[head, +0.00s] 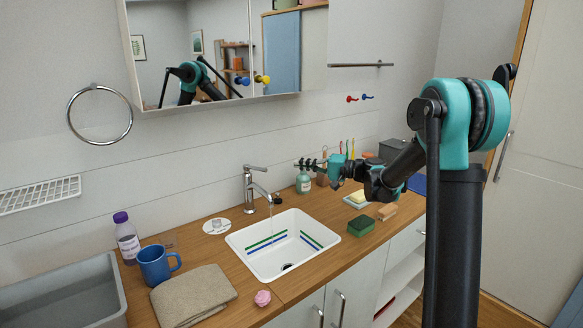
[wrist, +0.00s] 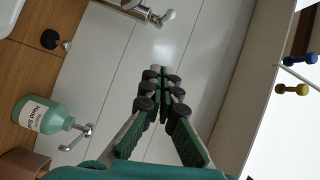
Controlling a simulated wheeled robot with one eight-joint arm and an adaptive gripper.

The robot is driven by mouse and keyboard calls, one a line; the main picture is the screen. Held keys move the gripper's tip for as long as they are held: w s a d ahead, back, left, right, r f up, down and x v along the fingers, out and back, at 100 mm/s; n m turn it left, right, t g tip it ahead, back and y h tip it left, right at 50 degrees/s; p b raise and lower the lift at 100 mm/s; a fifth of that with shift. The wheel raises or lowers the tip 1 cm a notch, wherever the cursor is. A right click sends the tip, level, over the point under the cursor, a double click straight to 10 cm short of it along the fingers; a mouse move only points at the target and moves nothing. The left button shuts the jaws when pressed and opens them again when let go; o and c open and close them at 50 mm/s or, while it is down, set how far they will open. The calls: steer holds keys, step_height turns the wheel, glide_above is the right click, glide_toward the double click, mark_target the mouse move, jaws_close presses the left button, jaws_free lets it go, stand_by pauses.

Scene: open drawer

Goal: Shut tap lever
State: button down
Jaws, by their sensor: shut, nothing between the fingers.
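The chrome tap (head: 249,190) stands behind the white sink (head: 238,243). Its lever (head: 255,168) sits on top and points to the right, and a thin stream of water (head: 271,224) appears to fall from the spout into the sink. In the wrist view part of the tap (wrist: 150,14) shows sideways at the top edge, apart from my fingers. My gripper (head: 299,163) is right of the lever at about its height, above the soap bottle, touching nothing visible. Its dark fingers (wrist: 160,74) are shut and empty.
A green soap bottle (head: 304,182) stands below my gripper; it also shows in the wrist view (wrist: 42,115). A dark knob (head: 277,198) is beside the tap. A mirror cabinet (head: 291,105) hangs above. A blue mug (head: 154,265) and folded cloth (head: 192,296) lie left of the sink.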

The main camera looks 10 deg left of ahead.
mark_target(267, 170)
steer(key=s+a+f, duration=0.1)
steer(key=s+a, duration=0.1)
steer(key=a, duration=0.8)
steer(key=shift+s+f, duration=0.1)
steer(key=shift+s, duration=0.05)
steer(key=s+m+t, duration=0.1)
steer(key=s+a+m+t+h, duration=0.1)
steer(key=t, duration=0.1)
steer(key=shift+s, duration=0.4)
stand_by(0.3)
